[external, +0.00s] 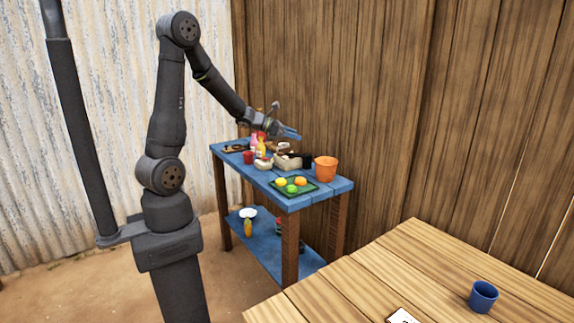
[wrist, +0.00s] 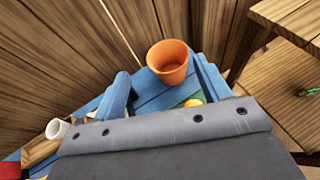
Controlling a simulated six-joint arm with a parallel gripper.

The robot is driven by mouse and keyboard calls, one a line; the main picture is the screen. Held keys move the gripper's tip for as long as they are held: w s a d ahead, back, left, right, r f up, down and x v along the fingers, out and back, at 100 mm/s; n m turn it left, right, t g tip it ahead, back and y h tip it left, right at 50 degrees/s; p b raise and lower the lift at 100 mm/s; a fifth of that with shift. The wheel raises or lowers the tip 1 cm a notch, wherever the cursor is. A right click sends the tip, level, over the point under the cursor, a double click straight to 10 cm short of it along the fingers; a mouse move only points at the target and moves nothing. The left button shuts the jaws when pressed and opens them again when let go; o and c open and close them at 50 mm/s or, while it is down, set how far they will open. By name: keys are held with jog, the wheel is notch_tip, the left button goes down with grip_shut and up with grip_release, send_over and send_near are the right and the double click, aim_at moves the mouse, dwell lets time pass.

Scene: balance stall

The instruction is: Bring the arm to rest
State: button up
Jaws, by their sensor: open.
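My gripper (external: 289,132) is at the end of my outstretched arm, above the blue stall table (external: 330,187) in the external view. It is open, with nothing seen between its blue fingers. In the wrist view, my gripper (wrist: 164,86) points over the table, and its grey body hides much of the lower picture. An orange bucket (external: 326,169) stands upright on the table's right part, below and right of my gripper. The bucket also shows in the wrist view (wrist: 168,62), beyond the fingers.
A dark green tray (external: 309,189) with round yellow, orange and green fruit is at the table's front. A blue cup (external: 483,296) stands on the wooden table (external: 430,250). A plank wall is behind.

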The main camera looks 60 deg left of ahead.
jog(key=d+m+g+h, duration=0.1)
jog(key=d, duration=0.7)
jog(key=shift+w+m+h, duration=0.3)
jog(key=shift+m+h, duration=0.1)
